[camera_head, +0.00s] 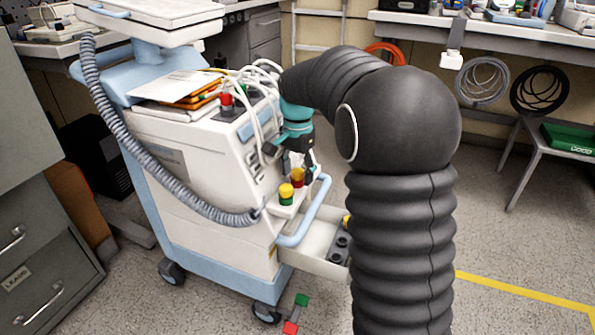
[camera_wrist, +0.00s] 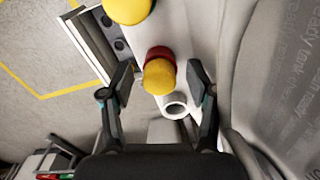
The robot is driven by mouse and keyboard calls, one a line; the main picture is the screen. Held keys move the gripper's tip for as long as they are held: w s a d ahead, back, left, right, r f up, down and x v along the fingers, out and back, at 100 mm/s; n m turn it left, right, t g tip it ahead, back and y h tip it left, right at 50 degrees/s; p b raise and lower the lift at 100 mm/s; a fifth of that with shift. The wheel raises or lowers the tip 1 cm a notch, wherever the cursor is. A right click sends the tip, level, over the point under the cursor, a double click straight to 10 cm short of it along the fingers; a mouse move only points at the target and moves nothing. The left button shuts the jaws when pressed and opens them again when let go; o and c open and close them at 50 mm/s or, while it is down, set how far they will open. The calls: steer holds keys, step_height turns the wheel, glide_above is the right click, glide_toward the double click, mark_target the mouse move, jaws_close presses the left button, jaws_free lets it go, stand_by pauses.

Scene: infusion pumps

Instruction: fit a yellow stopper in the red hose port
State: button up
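A yellow stopper (camera_wrist: 159,77) sits at the red hose port (camera_wrist: 158,53), whose red rim shows behind it in the wrist view. The same stopper (camera_head: 297,173) shows at the cart's side in the head view. My gripper (camera_wrist: 160,73) is open, one finger on each side of this stopper, with visible gaps. In the head view my gripper (camera_head: 302,165) is beside the stopper, partly hidden by my arm. A second yellow stopper (camera_head: 286,190) sits on a green port (camera_head: 286,201). It also shows in the wrist view (camera_wrist: 127,8).
A white open tube end (camera_wrist: 175,106) is close below the stopper in the wrist view. A blue cart handle (camera_head: 305,222) and an open drawer (camera_head: 312,260) with dark holders are below. A grey corrugated hose (camera_head: 140,150) hangs along the cart (camera_head: 195,165).

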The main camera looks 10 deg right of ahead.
steer(key=r+n, duration=0.1)
steer(key=r, duration=0.1)
steer(key=r+n, duration=0.1)
steer(key=r, duration=0.2)
steer(key=r+n, duration=0.1)
steer(key=r, duration=0.2)
steer(key=shift+w+r, duration=0.1)
steer(key=shift+w, duration=0.3)
steer(key=s+n+t+p, duration=0.4)
steer(key=s+n, duration=0.3)
steer(key=s, duration=2.4)
steer(key=shift+s+t, duration=0.15)
steer(key=shift+t, duration=0.65)
